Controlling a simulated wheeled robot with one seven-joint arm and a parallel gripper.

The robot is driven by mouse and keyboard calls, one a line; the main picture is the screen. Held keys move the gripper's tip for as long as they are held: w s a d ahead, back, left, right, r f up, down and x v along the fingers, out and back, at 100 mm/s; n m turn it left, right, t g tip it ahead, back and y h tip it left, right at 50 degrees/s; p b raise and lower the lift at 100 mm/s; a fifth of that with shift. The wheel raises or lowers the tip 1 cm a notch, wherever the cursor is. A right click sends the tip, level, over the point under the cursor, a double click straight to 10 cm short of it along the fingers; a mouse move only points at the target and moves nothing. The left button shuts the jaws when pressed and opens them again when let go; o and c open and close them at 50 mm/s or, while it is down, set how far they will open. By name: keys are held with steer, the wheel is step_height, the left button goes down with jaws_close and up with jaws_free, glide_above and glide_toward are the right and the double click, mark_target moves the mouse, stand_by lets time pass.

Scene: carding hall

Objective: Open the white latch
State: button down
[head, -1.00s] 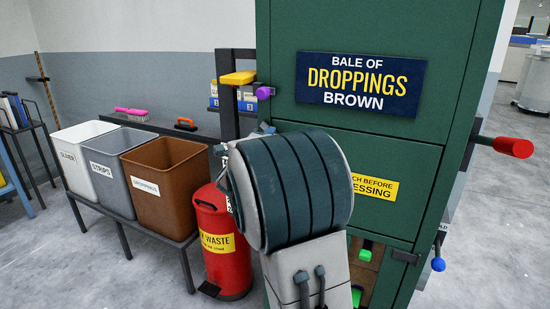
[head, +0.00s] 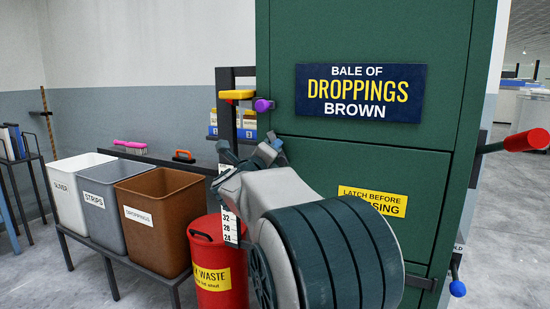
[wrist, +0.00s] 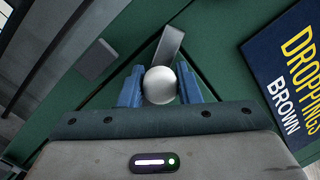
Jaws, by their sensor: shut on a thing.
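The white latch shows in the wrist view as a white ball knob (wrist: 159,86) on a flat grey lever (wrist: 171,43), in front of the green press door. My gripper (wrist: 160,92) has its two blue fingers on either side of the knob and is shut on it. In the head view my gripper (head: 267,152) is at the left edge of the green press (head: 365,165).
A purple knob (head: 263,105) and a yellow handle (head: 237,94) are just above my gripper. A red handle (head: 527,141) and a blue knob (head: 457,288) stick out on the right. A red waste bin (head: 213,275) and several labelled bins stand left.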

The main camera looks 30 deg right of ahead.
stand_by(0.3)
steer(key=c, duration=1.1)
jaws_free()
steer(key=shift+d, duration=0.1)
steer(key=v, duration=1.4)
steer(key=shift+r, duration=0.1)
